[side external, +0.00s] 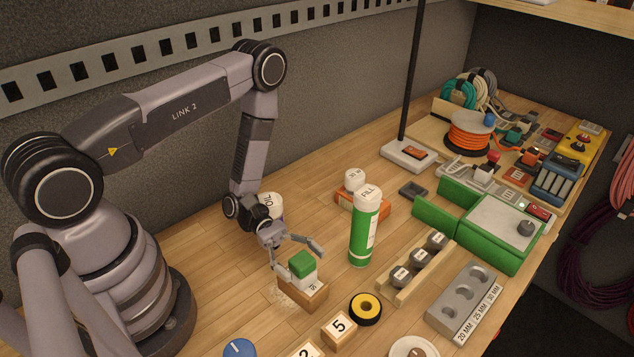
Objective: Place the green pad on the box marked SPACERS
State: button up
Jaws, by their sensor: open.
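A small block with a green top (301,262) and a white lower part, which looks like the green pad, sits on a wooden block (310,298) near the front middle. My gripper (297,256) is open, with its fingers spread on either side of the green top. I cannot tell whether a finger touches it. I cannot read the word SPACERS on any box. An orange-brown box (375,208) stands behind the green FILL bottle, with a white-capped item on top, and its marking is not legible.
The green FILL bottle (362,235) stands upright right of my gripper. A white OIL container (271,204) is close behind my wrist. Bare tabletop lies at the left back.

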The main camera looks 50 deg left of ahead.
jog(key=shift+r, duration=0.1)
jog(key=shift+a+r, duration=0.1)
jog(key=shift+a, duration=0.15)
jog(key=a, duration=0.5)
jog(key=shift+w, duration=0.1)
notch_tip(320, 180, up, 19)
jog(key=m+g+y, duration=0.5)
jog(key=m+y, duration=0.3)
jog(key=m, duration=0.3)
send_over(296, 254)
jog(key=s+a, duration=0.5)
jog(key=s+a+r+m+t+y, duration=0.3)
jog(key=a+r+t+y, duration=0.1)
jog(key=r, duration=0.3)
jog(key=s+a+r+m+t+y, duration=0.3)
jog(key=a+r+m+t+y, duration=0.1)
jog(key=r+t+y, duration=0.2)
jog(key=shift+s+a+r+t, duration=0.15)
jog(key=shift+a+r+t, duration=0.2)
jog(key=shift+r, duration=0.15)
